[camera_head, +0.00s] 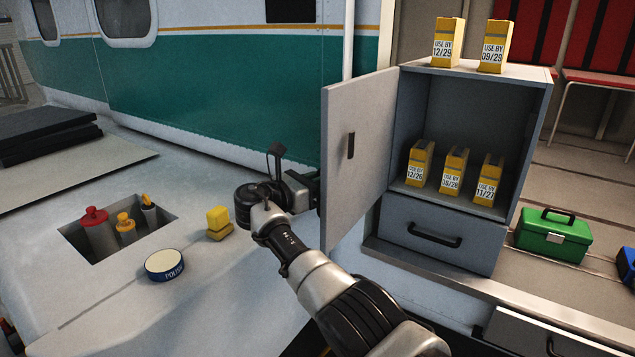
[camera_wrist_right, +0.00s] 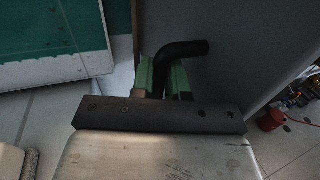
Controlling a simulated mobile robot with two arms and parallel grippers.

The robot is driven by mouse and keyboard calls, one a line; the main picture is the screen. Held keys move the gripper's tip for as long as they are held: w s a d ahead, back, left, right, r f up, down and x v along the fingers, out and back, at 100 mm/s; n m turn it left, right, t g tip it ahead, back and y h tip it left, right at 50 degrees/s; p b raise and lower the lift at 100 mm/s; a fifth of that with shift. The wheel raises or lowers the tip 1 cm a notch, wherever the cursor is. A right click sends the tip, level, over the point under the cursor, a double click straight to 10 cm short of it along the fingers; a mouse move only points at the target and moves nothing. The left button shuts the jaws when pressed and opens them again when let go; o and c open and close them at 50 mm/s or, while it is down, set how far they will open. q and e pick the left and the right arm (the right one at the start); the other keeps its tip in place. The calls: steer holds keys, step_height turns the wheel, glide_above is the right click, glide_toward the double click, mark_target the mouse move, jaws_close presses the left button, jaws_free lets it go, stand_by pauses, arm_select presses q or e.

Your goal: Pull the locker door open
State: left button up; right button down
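The grey locker (camera_head: 470,110) stands at centre right in the head view. Its door (camera_head: 362,150) is swung wide open to the left, so the shelf inside is exposed. A dark fitting (camera_head: 351,146) shows on the door's inner face. My right gripper (camera_head: 306,186) is at the door's outer side, its fingertips partly hidden by the door. In the right wrist view the green fingers of the right gripper (camera_wrist_right: 163,82) close around the dark bent door handle (camera_wrist_right: 188,48), beside the grey door panel (camera_wrist_right: 235,60). My left gripper is in neither view.
Yellow dated boxes stand inside the locker (camera_head: 454,172) and on top (camera_head: 492,46). A drawer (camera_head: 440,238) is below. A green case (camera_head: 553,235) sits at right. Left of my arm, a counter (camera_head: 215,285) carries a round tin (camera_head: 164,265), a yellow block (camera_head: 218,222) and a bottle recess.

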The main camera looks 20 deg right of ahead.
steer(key=c, duration=1.4)
jaws_free()
steer(key=shift+d, duration=0.15)
steer(key=shift+o, duration=1.3)
steer(key=shift+w+d, duration=0.1)
steer(key=b+v, duration=0.4)
steer(key=v, duration=0.6)
steer(key=shift+a, duration=0.4)
